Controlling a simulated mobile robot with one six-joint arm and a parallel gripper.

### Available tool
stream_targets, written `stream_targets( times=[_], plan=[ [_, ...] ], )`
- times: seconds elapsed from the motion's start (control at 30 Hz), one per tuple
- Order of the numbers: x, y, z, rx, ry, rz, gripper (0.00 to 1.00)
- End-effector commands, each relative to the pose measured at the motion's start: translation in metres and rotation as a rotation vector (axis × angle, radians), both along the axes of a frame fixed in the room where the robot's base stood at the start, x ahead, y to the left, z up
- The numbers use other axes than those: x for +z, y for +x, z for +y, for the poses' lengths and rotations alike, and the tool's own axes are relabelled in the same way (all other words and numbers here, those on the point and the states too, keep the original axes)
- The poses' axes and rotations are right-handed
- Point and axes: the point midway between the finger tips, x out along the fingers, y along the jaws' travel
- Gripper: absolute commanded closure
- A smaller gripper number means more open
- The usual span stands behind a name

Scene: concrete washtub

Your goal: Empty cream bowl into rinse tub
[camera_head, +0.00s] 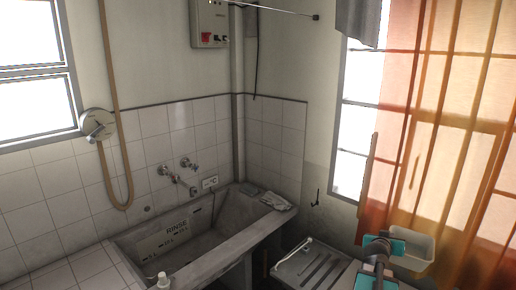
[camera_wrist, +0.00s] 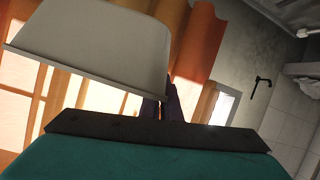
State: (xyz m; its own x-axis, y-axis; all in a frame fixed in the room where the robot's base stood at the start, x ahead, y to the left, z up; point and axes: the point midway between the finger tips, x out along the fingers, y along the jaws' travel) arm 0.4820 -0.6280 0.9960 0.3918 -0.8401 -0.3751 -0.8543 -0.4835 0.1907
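The cream bowl (camera_head: 414,247) is at the right of the head view, in front of the orange curtain, with its rim roughly level. Its pale outer side fills the upper left of the wrist view (camera_wrist: 95,45). My gripper (camera_head: 388,246), teal and dark, is at the bowl's left side. In the wrist view its dark fingers (camera_wrist: 163,103) are together at the bowl's edge and look shut on it. The bowl's contents are hidden. The grey concrete rinse tub (camera_head: 160,243), marked RINSE inside, is at the lower middle, well left of the bowl.
A slatted grey drainboard (camera_head: 308,266) lies between the tub and my gripper. A folded grey cloth (camera_head: 276,201) rests on the tub's far right corner. Taps (camera_head: 178,178) project from the tiled wall above the tub. A white bottle top (camera_head: 162,281) shows at the front edge.

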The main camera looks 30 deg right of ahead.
Motion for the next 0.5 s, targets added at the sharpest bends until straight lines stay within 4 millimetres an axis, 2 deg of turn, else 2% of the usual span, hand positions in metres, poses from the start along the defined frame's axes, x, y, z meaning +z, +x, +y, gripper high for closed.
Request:
stream_targets(
  times=[0.1, 0.5],
  plan=[
    [0.01, 0.032, 0.019, 0.044, -0.004, -0.001, 1.0],
    [0.04, 0.122, 0.092, 0.175, -0.004, -0.002, 1.0]
  ],
)
